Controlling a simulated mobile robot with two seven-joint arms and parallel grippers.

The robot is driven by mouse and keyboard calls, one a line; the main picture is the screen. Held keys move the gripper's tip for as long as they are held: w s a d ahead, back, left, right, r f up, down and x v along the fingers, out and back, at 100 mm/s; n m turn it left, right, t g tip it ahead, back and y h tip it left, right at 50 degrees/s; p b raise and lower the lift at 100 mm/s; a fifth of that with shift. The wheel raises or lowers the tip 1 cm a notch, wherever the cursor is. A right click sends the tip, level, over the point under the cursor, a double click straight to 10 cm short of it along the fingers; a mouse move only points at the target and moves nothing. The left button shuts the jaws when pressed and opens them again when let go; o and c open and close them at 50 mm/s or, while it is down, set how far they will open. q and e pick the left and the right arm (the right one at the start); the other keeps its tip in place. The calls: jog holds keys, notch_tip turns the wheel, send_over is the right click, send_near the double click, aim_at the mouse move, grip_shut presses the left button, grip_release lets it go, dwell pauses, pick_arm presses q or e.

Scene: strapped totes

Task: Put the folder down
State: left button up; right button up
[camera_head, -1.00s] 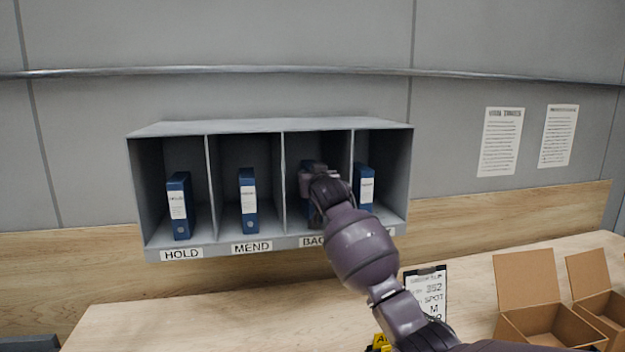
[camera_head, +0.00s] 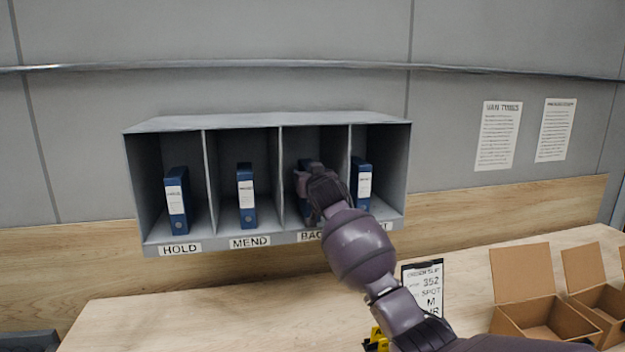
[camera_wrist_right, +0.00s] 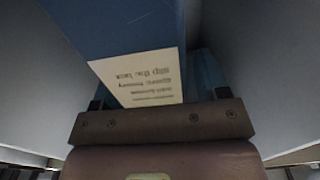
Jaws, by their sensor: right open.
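A grey shelf unit (camera_head: 265,123) on the wall has compartments with blue folders. My right gripper (camera_head: 312,180) reaches into the third compartment, labelled BAC with the rest hidden. A blue folder (camera_head: 307,163) stands there, mostly hidden behind the gripper. In the right wrist view the folder (camera_wrist_right: 110,25) with its white label fills the top, close in front of the gripper (camera_wrist_right: 163,105). The jaws are open, one fingertip showing at each side of the folder. My left gripper is out of view.
Blue folders stand in the HOLD (camera_head: 177,205), MEND (camera_head: 246,197) and rightmost (camera_head: 363,185) compartments. Grey dividers flank my gripper closely. Below, the wooden table (camera_head: 200,315) holds a clipboard slip (camera_head: 424,285) and open cardboard boxes (camera_head: 540,315) at right. The table's left part is clear.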

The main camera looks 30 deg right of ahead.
pick_arm(q)
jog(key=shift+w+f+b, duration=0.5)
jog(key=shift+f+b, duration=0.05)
jog(key=shift+b, duration=0.7)
pick_arm(e)
jog(key=v, duration=1.2)
